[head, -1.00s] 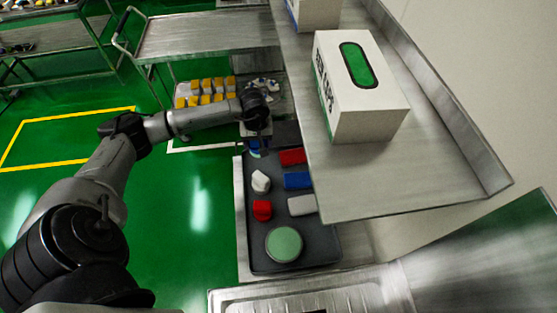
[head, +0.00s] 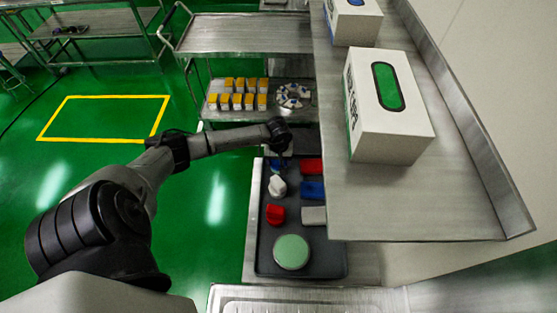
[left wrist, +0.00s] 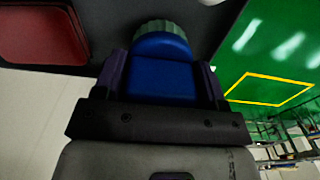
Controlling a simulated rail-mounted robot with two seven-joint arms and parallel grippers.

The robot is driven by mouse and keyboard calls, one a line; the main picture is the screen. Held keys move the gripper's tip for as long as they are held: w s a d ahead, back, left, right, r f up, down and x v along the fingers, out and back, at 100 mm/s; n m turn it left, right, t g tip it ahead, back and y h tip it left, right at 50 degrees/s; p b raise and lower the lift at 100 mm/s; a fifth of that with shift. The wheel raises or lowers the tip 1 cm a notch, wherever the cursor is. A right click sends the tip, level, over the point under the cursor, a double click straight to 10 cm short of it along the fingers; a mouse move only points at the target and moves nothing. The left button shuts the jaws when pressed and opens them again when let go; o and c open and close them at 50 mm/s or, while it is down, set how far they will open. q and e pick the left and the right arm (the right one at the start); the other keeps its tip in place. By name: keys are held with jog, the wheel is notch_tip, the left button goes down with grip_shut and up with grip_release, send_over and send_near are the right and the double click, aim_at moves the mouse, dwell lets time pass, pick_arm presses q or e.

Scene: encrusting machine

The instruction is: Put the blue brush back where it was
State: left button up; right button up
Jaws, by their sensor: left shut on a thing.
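The blue brush (left wrist: 160,75) has a blue body and pale green bristles at its far end. My left gripper (left wrist: 162,68) is shut on its body, with one finger on each side. In the head view, my left gripper (head: 281,150) is at the far left end of the dark tray (head: 333,262); the brush is mostly hidden there beneath my wrist. On the tray, a white brush (head: 277,187) and a red brush (head: 275,214) stand in a column nearer than the gripper. I cannot tell whether the held brush touches the tray. My right gripper is not in view.
The tray also holds a red block (head: 311,166), a blue block (head: 312,190), a grey block (head: 314,215) and a round green item (head: 292,252). A steel shelf (head: 430,215) with a white box (head: 388,105) overhangs its right side. A cart (head: 235,35) stands beyond.

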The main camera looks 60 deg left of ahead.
pick_arm(q)
jog(key=shift+f, duration=0.2)
jog(key=shift+f, duration=0.1)
jog(key=shift+f, duration=0.1)
jog(key=o, duration=0.9)
